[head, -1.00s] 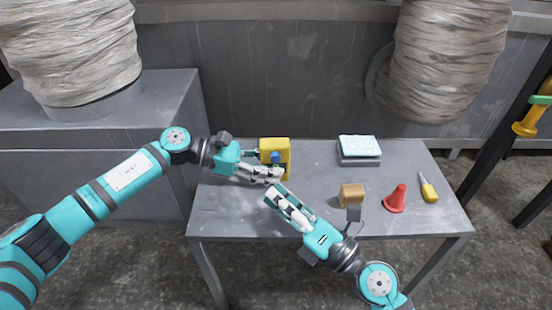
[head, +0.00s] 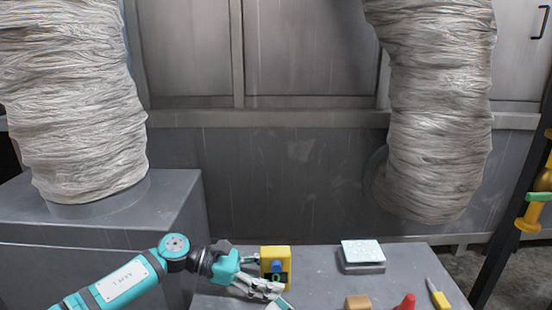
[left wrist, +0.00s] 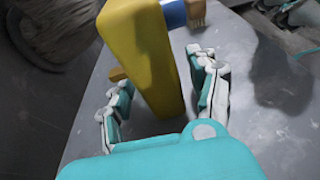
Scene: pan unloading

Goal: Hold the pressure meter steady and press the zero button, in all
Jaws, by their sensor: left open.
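The yellow pressure meter (head: 275,252) stands at the left part of the grey table, with a blue round part and a dark face on its front. My left gripper (head: 262,278) is at its left side. In the left wrist view the yellow body (left wrist: 145,50) is between the spread fingers of my left gripper (left wrist: 162,100), with a visible gap on the right side. The zero button cannot be told apart clearly. Only a small tip of my right gripper (head: 286,303) shows at the bottom edge, so its jaws are hidden.
On the table (head: 318,280) are a grey box with a pale top (head: 362,255), a brown block (head: 357,302), a red cone (head: 406,302) and a yellow-handled screwdriver (head: 439,298). Large wrapped ducts (head: 75,100) hang behind.

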